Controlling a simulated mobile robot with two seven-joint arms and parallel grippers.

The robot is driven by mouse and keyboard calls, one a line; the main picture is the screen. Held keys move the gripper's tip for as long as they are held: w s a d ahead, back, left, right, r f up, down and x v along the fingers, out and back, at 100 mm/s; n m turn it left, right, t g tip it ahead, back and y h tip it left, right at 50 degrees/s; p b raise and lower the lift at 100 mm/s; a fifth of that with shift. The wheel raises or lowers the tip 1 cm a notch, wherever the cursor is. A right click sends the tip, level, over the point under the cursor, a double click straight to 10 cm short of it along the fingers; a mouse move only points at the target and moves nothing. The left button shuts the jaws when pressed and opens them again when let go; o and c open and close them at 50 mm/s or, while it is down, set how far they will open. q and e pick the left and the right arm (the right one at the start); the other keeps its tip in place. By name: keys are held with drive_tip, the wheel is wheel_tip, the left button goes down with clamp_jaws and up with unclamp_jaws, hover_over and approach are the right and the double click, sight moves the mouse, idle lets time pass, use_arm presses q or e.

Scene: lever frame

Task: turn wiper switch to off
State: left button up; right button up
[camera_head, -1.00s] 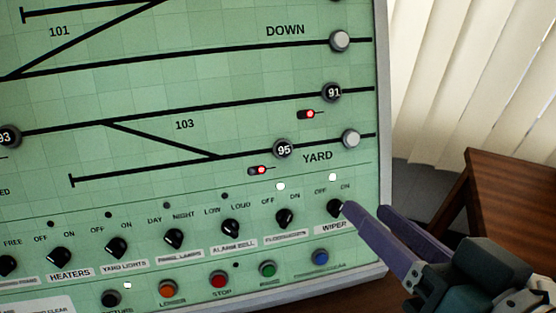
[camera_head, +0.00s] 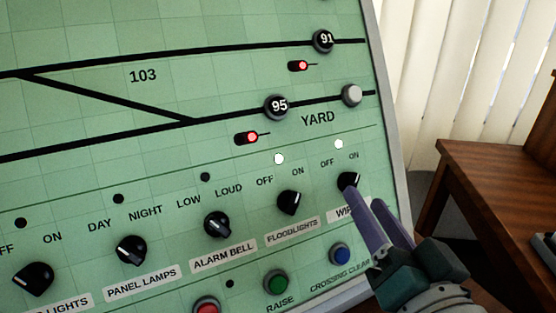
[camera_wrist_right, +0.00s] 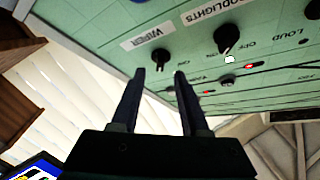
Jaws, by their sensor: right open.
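The wiper switch (camera_head: 349,181) is a black rotary knob at the right end of the knob row on the green panel (camera_head: 90,120). OFF is printed at its upper left and ON at its upper right; its pointer appears to face ON. A white lamp (camera_head: 339,144) above it looks lit. My right gripper (camera_head: 364,198) is open just in front of the knob, covering part of the WIPER label. In the right wrist view, the wiper knob (camera_wrist_right: 160,57) shows between and just beyond the fingertips (camera_wrist_right: 159,72). Contact cannot be told. My left gripper is out of view.
The floodlights knob (camera_head: 291,202) is the close neighbour to the left, with the alarm bell knob (camera_head: 217,224) beyond. A blue button (camera_head: 339,254) and a green button (camera_head: 276,283) sit below. A wooden desk (camera_head: 490,180) stands right of the panel.

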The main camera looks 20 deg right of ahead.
sight(349, 182)
drive_tip(key=shift+x, duration=1.75)
drive_tip(key=shift+c, duration=0.2)
clamp_jaws()
